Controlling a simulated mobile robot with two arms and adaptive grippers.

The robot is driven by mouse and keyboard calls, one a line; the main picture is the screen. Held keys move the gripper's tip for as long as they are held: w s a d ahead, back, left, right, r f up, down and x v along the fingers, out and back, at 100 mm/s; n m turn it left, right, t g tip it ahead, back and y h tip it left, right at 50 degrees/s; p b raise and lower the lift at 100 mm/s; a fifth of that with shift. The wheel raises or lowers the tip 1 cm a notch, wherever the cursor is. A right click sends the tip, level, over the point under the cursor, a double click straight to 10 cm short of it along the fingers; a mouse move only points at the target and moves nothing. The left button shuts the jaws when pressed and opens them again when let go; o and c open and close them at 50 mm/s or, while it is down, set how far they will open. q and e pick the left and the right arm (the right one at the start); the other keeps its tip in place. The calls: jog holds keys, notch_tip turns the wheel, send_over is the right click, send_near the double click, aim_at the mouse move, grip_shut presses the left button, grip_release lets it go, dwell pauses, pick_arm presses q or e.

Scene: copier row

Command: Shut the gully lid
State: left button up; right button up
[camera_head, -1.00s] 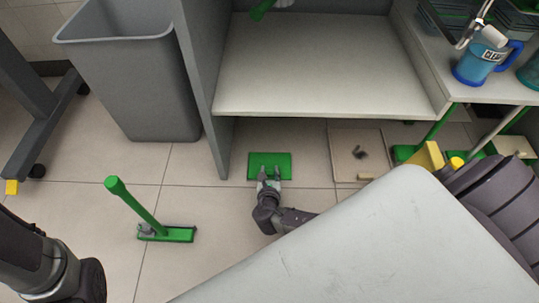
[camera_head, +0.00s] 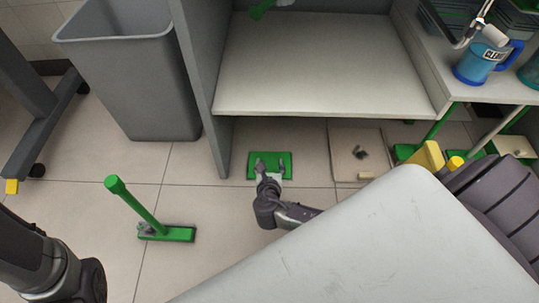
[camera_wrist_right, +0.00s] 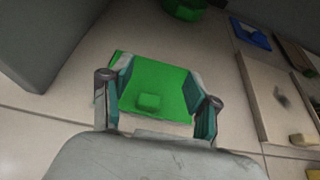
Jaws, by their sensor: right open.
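A flat green panel (camera_head: 270,157), which looks like the gully lid, is at floor level in front of the shelf unit. In the right wrist view the green panel (camera_wrist_right: 175,85) carries a small raised green block (camera_wrist_right: 149,102). I cannot tell whether the panel lies flat or is slightly tilted. My right gripper (camera_head: 271,164) is open over it, its two fingers spread on either side of the block, with nothing held between them. Whether the fingers touch the panel is unclear. My left arm shows at the lower left, with its gripper out of view.
A grey bin (camera_head: 135,85) stands at the left. A green-handled tool (camera_head: 140,208) stands on the floor. Right of the panel is a pale square (camera_head: 345,150) with a small dark item. The grey shelf (camera_head: 320,65) overhangs behind.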

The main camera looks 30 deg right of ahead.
notch_tip(320, 180, up, 4)
jog(key=shift+r, duration=0.1)
dwell(0.5)
